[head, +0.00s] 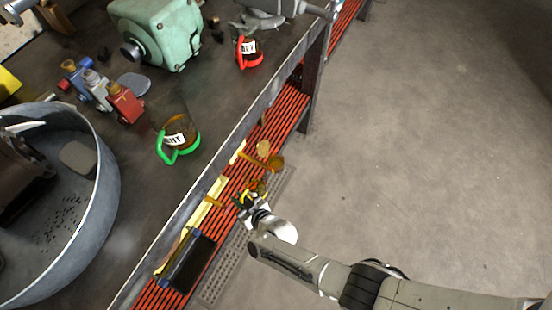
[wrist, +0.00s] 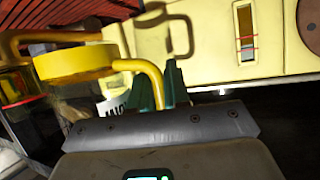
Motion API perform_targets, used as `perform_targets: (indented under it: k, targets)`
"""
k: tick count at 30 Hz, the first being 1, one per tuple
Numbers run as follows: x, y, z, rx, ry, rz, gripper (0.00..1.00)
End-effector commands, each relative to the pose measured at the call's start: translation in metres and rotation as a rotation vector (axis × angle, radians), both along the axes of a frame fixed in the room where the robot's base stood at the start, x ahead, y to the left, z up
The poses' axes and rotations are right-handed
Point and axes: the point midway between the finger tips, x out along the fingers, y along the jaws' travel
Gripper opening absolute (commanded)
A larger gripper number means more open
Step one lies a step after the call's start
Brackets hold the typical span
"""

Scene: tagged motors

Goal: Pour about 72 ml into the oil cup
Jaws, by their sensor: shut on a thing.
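My gripper (wrist: 160,88) is shut on the yellow handle of a clear jug (wrist: 75,64) with a yellow rim; its label is partly hidden. In the head view my gripper (head: 246,202) and the small yellow jug (head: 257,187) are just off the bench's front edge, over the red slatted shelf. In the wrist view a yellow housing (wrist: 212,62) stands behind the jug, with an upright sight window (wrist: 245,35) showing amber and red lines. I cannot tell whether this window belongs to the oil cup. No pouring stream shows.
On the bench (head: 130,220) are a green-handled jug (head: 180,140), a red-handled jug (head: 250,52), a green motor (head: 160,30) and a grey tub (head: 108,160). A black box (head: 186,262) sits at the shelf. Open floor (head: 430,130) lies to the right.

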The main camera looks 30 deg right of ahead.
Motion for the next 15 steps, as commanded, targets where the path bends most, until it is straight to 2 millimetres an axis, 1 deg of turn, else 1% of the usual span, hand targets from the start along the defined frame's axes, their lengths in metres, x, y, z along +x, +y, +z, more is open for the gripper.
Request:
perform_targets:
  k: [4, 15]
  targets:
    - [-0.0007, 0.0019, -0.0054, -0.039, -0.022, 0.001, 0.00]
    - [-0.0009, 0.0020, -0.0064, -0.060, -0.033, -0.001, 0.00]
